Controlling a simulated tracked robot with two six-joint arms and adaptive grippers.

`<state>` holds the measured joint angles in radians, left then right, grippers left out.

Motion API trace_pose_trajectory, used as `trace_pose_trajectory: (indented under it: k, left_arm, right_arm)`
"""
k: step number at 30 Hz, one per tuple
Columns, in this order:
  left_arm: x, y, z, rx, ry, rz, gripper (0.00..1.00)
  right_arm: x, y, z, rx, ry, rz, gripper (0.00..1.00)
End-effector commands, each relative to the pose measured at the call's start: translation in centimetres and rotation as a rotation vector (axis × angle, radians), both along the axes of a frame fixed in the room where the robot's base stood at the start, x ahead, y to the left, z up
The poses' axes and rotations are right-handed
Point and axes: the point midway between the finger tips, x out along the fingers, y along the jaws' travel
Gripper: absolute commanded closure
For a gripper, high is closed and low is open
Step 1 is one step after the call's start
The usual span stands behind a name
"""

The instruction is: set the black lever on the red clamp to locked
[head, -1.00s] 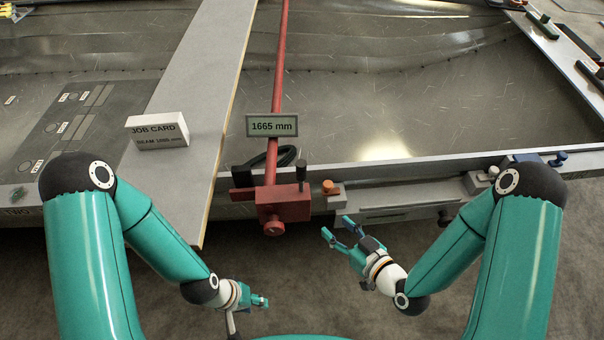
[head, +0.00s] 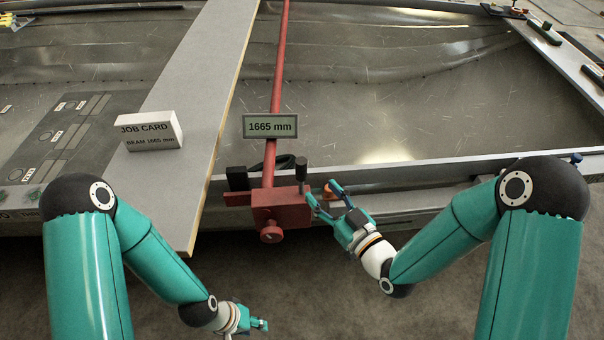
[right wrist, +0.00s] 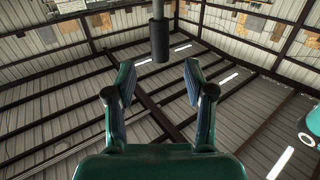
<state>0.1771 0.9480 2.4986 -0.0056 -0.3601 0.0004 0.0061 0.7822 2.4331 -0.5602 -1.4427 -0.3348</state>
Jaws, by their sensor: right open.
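The red clamp (head: 282,210) sits on the near rim at the end of a long red bar (head: 280,75). Its black lever (head: 301,164) stands roughly upright at the clamp's right side. My right gripper (head: 321,192) is open just right of the clamp, its fingers pointing towards the lever. In the right wrist view the lever's black grip (right wrist: 158,40) on a pale stem lies beyond the open fingertips (right wrist: 157,78), in line with the gap, and nothing is between them. My left gripper (head: 262,325) is low near the front, away from the clamp; its finger gap is unclear.
A display (head: 270,126) on the bar reads 1665 mm. A job card (head: 148,132) reading BEAM 1665 mm stands on the grey plank (head: 190,150). A black hose lies behind the clamp.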

Motion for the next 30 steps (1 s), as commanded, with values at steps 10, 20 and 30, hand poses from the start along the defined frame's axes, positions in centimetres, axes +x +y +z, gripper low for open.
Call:
trace_pose_trajectory:
  k: [10,20,30]
  left_arm:
    - [0.0,0.0,1.5,0.0,-0.001,-0.001,0.6]
    - [0.0,0.0,1.7,0.0,-0.001,-0.001,0.6]
    - [0.0,0.0,1.7,0.0,-0.001,-0.001,0.6]
  right_arm:
    - [5.8,4.0,0.3,0.001,-0.001,0.001,0.46]
    - [7.9,5.3,0.1,0.0,0.002,0.0,0.46]
    - [7.9,5.3,0.1,0.0,0.001,0.001,0.65]
